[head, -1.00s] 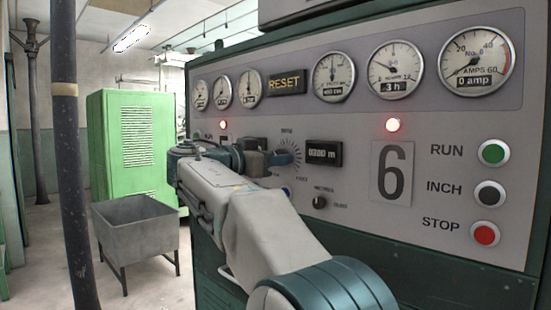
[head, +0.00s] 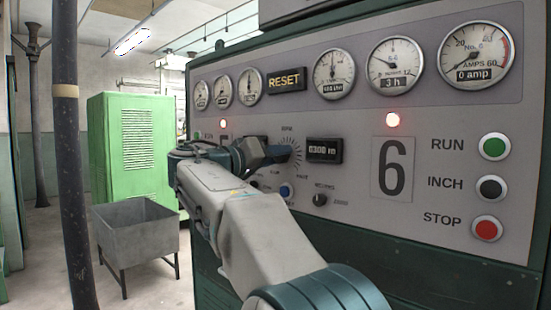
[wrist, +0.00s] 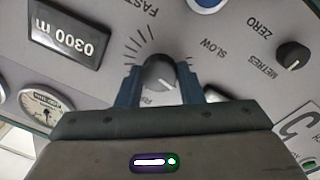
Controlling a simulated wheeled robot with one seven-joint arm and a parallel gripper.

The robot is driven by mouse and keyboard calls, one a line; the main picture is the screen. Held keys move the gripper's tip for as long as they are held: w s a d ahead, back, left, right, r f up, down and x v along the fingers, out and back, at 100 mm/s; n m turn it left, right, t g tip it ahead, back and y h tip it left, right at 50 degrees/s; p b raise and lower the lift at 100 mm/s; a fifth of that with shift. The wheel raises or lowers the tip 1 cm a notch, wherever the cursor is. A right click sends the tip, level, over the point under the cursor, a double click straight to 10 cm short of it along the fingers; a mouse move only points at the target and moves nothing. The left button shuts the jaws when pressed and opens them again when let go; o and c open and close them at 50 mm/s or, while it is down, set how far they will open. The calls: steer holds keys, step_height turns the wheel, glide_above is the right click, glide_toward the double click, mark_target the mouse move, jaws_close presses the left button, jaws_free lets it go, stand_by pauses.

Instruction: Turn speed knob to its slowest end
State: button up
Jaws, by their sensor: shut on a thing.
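The speed knob (wrist: 160,72) is dark and round, with a light mark on its face whose direction I cannot read surely. In the wrist view it sits between the two blue fingers of my gripper (wrist: 161,82), which are shut on it. Tick marks fan out around the knob. The FAST label (wrist: 138,18) and the SLOW label (wrist: 214,48) are printed beyond it. In the head view my gripper (head: 274,153) is at the panel and hides the knob; part of the dial's ticks shows beside it.
A counter window (head: 323,150) is right of the dial. A small METRES/ZERO knob (head: 320,199) and a blue button (head: 287,190) lie below. Green RUN (head: 494,146), black INCH (head: 491,188) and red STOP (head: 487,229) buttons stand at right. A grey bin (head: 138,240) stands on the floor.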

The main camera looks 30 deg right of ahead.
steer(key=n+t+p, duration=0.1)
steer(key=n, duration=1.1)
steer(key=shift+r+p, duration=0.1)
steer(key=shift+p, duration=0.25)
steer(key=o, duration=1)
steer(key=shift+c, duration=0.2)
steer(key=b+v, duration=0.2)
steer(key=v, duration=1.2)
